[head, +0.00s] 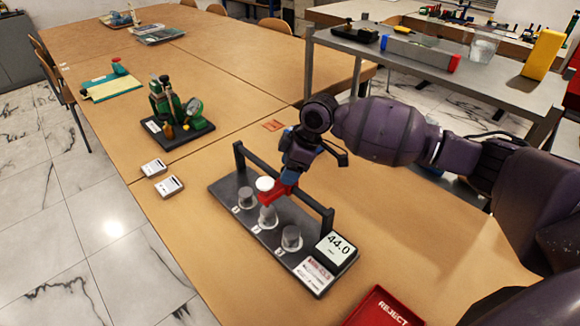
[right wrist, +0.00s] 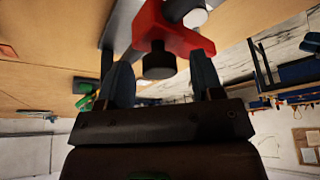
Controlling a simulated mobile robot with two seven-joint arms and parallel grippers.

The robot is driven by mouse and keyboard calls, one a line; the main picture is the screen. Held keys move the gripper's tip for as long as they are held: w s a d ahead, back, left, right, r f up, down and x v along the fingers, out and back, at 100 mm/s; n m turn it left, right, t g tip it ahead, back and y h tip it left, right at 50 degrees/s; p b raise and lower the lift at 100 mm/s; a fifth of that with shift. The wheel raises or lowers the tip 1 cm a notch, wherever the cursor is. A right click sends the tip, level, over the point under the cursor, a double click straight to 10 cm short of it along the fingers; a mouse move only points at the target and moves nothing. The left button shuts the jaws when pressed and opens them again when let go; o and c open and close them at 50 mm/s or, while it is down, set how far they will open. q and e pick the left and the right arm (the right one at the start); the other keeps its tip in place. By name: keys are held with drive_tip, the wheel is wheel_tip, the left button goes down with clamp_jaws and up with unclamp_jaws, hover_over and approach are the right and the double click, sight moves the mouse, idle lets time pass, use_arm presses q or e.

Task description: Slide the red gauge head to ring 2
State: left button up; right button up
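The gauge rig has a dark base (head: 222,187) and a black rail (head: 257,169) between two posts. The red gauge head (head: 274,195) with a white round top sits on the rail, near its middle. Its front end appears over or close to the middle grey ring (head: 267,217); exact alignment is unclear. Other rings stand at left (head: 246,197) and right (head: 291,238). Their label numbers are too small to read surely. My right gripper (right wrist: 162,80) is open, its fingers either side of the head's black knob (right wrist: 158,62), with gaps visible. My left gripper is out of view.
A display (head: 338,246) on the rig reads 44.0. A red REJECT tray (head: 382,309) lies at the front. A grey bench (head: 470,73) stands behind my right arm.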

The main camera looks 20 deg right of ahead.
drive_tip(key=p+v, duration=0.1)
drive_tip(key=v, duration=0.9)
drive_tip(key=shift+r+p, duration=0.4)
drive_tip(key=shift+s+d+f, duration=0.1)
